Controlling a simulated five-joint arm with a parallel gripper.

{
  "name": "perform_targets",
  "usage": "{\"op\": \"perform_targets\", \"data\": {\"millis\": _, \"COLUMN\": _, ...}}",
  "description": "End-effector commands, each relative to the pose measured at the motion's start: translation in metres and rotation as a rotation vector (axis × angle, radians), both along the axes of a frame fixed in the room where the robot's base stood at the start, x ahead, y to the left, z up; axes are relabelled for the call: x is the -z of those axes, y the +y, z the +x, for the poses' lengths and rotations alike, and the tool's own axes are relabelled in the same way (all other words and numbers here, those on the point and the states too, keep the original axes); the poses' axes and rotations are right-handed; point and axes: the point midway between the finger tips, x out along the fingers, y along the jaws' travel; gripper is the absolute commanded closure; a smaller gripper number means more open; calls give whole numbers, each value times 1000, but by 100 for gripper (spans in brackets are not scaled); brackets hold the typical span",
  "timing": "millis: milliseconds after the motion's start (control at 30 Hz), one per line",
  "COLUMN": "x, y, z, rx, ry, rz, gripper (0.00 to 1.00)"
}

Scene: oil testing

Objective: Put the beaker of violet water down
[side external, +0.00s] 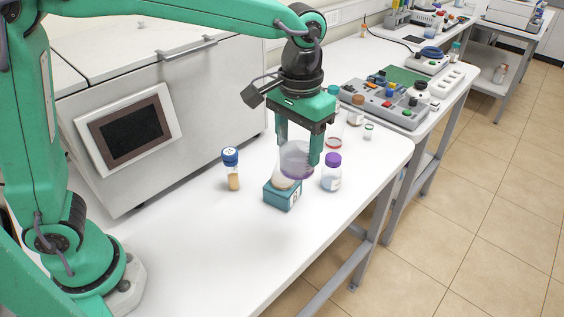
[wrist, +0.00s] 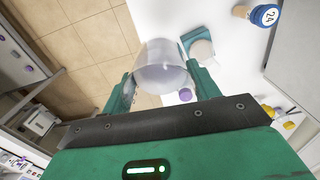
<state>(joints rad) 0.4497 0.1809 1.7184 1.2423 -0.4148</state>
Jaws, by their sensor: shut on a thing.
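A clear beaker with violet water (side external: 297,163) is held between the two fingers of my gripper (side external: 298,150). In the wrist view the beaker (wrist: 161,68) sits between the green fingers of my gripper (wrist: 160,85). Any gap between the beaker's base and the box is hard to judge.
A blue-capped vial (side external: 231,169) stands left of the box, and a purple-capped bottle (side external: 331,173) stands close on its right. More bottles (side external: 357,109) and a control panel (side external: 385,104) are behind. The white table (side external: 190,250) is clear at the front left.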

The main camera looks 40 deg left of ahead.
Motion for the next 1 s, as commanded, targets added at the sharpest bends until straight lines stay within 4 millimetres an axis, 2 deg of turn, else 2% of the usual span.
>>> {"op": "perform_targets", "data": {"millis": 33, "x": -1, "y": -8, "z": -17, "rx": 6, "ry": -2, "rz": -1, "gripper": 70}}
{"op": "perform_targets", "data": {"millis": 200, "x": 1, "y": -25, "z": -68, "rx": -3, "ry": -2, "rz": -1, "gripper": 70}}
{"op": "perform_targets", "data": {"millis": 500, "x": 13, "y": -34, "z": -155, "rx": -17, "ry": -2, "rz": -2, "gripper": 70}}
{"op": "perform_targets", "data": {"millis": 700, "x": 21, "y": -31, "z": -190, "rx": -27, "ry": -1, "rz": -1, "gripper": 70}}
{"op": "perform_targets", "data": {"millis": 1000, "x": 31, "y": -23, "z": -224, "rx": -33, "ry": -1, "rz": -2, "gripper": 70}}
